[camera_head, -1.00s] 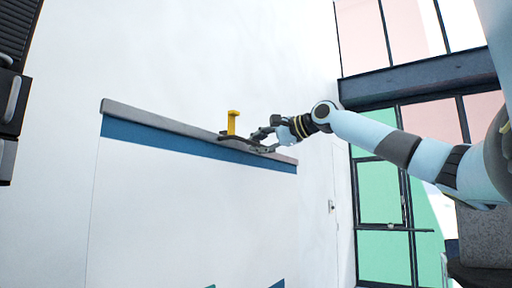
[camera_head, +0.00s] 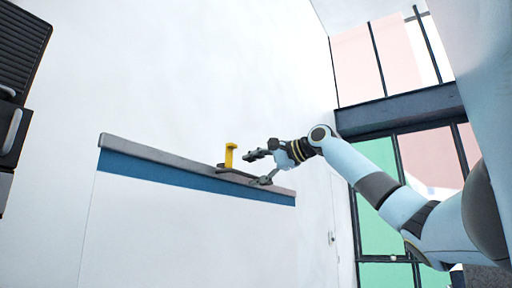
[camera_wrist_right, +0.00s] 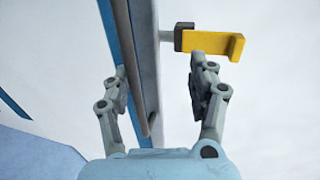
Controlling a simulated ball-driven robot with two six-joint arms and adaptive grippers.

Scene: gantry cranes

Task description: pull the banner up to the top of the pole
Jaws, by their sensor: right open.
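The banner (camera_head: 165,235) is a white sheet with a blue stripe and a grey bar (camera_head: 160,150) along its top edge, tilted in the head view. A yellow handle (camera_head: 230,155) stands up from a dark fitting at the bar, right of its middle. My right gripper (camera_head: 256,168) is open and empty just right of the handle, by the bar. In the right wrist view the yellow handle (camera_wrist_right: 215,43) lies beyond the fingertips of the right gripper (camera_wrist_right: 158,82), and a dark rod runs between the fingers. No pole can be made out. My left gripper is out of view.
A plain pale wall (camera_head: 200,70) fills the background. Tall windows with dark frames (camera_head: 400,108) and pink and green panes stand at the right. A dark slatted unit with a handle (camera_head: 12,130) is at the left edge. The space above the bar looks clear.

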